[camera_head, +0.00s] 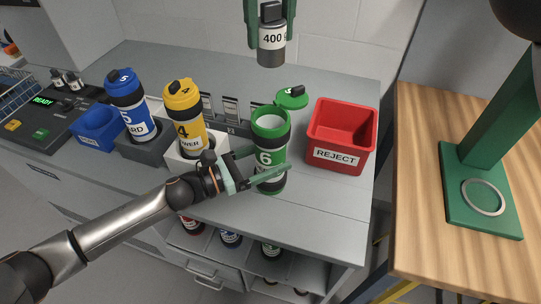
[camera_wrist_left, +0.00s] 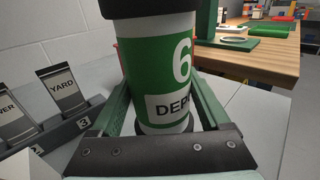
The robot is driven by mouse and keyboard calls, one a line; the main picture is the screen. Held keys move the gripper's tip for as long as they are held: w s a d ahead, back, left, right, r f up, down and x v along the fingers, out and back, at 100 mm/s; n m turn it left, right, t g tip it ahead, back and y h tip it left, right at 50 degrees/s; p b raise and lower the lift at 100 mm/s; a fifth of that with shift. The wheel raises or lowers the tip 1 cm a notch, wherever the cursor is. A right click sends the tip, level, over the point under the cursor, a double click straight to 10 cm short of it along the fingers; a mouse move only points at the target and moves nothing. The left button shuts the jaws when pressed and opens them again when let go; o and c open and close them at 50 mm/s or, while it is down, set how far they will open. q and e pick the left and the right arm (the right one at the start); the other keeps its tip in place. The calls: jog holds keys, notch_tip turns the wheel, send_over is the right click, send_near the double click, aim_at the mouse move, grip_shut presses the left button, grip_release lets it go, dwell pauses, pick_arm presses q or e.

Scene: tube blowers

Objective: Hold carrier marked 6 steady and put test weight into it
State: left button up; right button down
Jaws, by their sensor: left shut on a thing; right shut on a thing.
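The carrier marked 6 (camera_head: 270,135) is a green and white cylinder with black bands, upright on the grey counter with its top open. Its green lid (camera_head: 292,97) is swung open at the right of its mouth. My left gripper (camera_head: 272,163) is shut around the lower body of the carrier; in the left wrist view the carrier (camera_wrist_left: 160,70) stands between the two green fingers. My right gripper (camera_head: 271,22) is shut on the dark test weight (camera_head: 271,53), labelled 400, and holds it in the air above the carrier, apart from it.
A red REJECT bin (camera_head: 342,135) stands close right of the carrier. The yellow carrier 4 (camera_head: 184,118) and blue carrier 5 (camera_head: 131,106) stand in holders at the left, beside a blue bin (camera_head: 97,127). A wooden table (camera_head: 430,150) with a green stand (camera_head: 480,190) is at the right.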

pick_arm(q)
jog(key=c, duration=0.9)
pick_arm(e)
notch_tip(320, 180, down, 10)
jog(key=shift+f, duration=0.2)
jog(key=shift+f, duration=0.15)
dwell(0.6)
jog(key=shift+f, duration=1.55)
jog(key=shift+c, duration=2.2)
grip_release()
jog(key=shift+f, duration=0.1)
pick_arm(q)
jog(key=shift+s, duration=0.1)
pick_arm(e)
jog(key=shift+o, duration=1.3)
jog(key=shift+d, duration=0.2)
jog(key=shift+f, duration=0.1)
pick_arm(q)
jog(key=shift+f, duration=0.15)
pick_arm(e)
jog(key=r, duration=1.2)
jog(key=shift+s+a+r, duration=0.1)
jog(key=shift+a+r, duration=0.15)
jog(key=shift+r, duration=0.05)
